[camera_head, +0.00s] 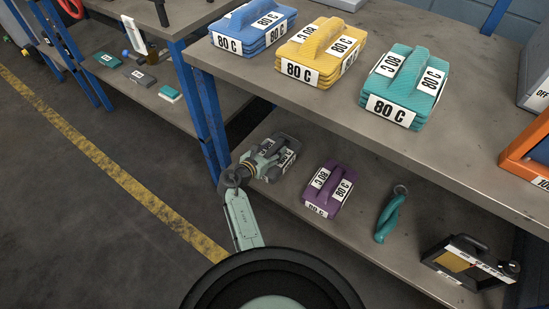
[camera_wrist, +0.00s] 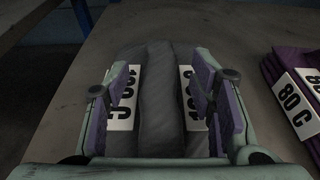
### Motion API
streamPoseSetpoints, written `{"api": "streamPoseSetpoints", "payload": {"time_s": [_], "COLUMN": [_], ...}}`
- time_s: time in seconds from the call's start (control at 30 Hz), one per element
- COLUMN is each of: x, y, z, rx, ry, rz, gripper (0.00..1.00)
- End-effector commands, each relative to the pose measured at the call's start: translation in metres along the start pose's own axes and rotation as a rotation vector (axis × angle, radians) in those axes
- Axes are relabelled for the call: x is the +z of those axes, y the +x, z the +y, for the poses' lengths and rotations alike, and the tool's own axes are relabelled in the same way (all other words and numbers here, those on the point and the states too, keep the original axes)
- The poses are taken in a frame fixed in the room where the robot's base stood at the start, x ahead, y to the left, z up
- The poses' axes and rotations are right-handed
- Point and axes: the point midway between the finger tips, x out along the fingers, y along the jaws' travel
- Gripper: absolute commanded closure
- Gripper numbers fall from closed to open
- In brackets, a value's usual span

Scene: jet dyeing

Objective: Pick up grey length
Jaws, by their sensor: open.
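The grey length (camera_head: 289,141) is a folded grey bundle with white labels and a raised middle ridge, on the lower shelf. My gripper (camera_head: 262,163) is over it in the head view and hides part of it. In the wrist view my gripper (camera_wrist: 160,100) is open, with one purple-padded finger on each side of the ridge of the grey length (camera_wrist: 158,75). The fingers overlap the labels, which seem to read 100 C. Whether the pads touch the cloth I cannot tell.
A purple length (camera_head: 330,188) lies to the right on the same shelf; its edge shows in the wrist view (camera_wrist: 292,88). Further right are a teal twisted hank (camera_head: 388,220) and a black container (camera_head: 470,262). The upper shelf (camera_head: 340,108) overhangs, with blue, yellow and teal lengths.

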Motion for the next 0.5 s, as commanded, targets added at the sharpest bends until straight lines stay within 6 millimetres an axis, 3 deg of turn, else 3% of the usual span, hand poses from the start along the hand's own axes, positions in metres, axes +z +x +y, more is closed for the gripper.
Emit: {"api": "streamPoseSetpoints", "payload": {"time_s": [0.17, 0.5], "x": [0.0011, 0.001], "y": [-0.0007, -0.0008], "z": [0.0, 0.0], "rx": [0.0, 0.0], "ry": [0.0, 0.0], "rz": [0.0, 0.0], "gripper": [0.51, 0.74]}}
